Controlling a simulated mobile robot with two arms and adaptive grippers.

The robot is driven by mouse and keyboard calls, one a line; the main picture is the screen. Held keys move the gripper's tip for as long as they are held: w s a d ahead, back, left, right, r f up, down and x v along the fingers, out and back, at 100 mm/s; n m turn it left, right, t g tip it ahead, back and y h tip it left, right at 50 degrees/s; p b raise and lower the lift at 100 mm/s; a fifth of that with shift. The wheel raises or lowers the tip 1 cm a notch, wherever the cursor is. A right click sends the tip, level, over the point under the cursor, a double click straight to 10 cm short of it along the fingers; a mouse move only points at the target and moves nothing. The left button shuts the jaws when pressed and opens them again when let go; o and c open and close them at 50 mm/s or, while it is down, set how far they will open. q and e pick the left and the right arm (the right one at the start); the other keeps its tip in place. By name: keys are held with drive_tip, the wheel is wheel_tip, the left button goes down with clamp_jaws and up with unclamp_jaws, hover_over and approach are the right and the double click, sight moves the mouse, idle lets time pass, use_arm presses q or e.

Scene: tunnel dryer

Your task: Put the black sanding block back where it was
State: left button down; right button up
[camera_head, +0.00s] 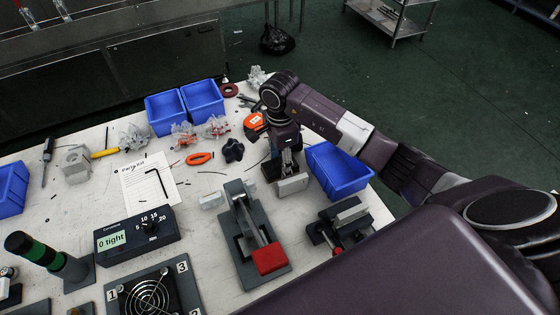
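My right gripper (287,165) points down at the table, just left of a blue bin on the right side. A small black block (269,171), which looks like the sanding block, shows at the left of its fingertips. A light grey block-like piece (292,185) shows at the front of the fingertips. The wrist and fingers overlap these pieces, so I cannot tell whether the fingers are shut on either one. My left gripper is not in view.
Blue bins (340,185) stand at the right, back and left edge. A grey toggle clamp with a red handle (269,259) stands in front of the gripper. A control box (138,236), a fan (150,296) and a paper list (150,179) lie left. Small tools and bagged parts crowd the back.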

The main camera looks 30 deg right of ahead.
sight(280, 164)
drive_tip(key=shift+r, duration=0.15)
drive_tip(key=shift+w+r, duration=0.1)
drive_tip(key=shift+r, duration=0.25)
wheel_tip(280, 164, up, 11)
drive_tip(key=b, duration=0.2)
drive_tip(key=shift+r, duration=0.2)
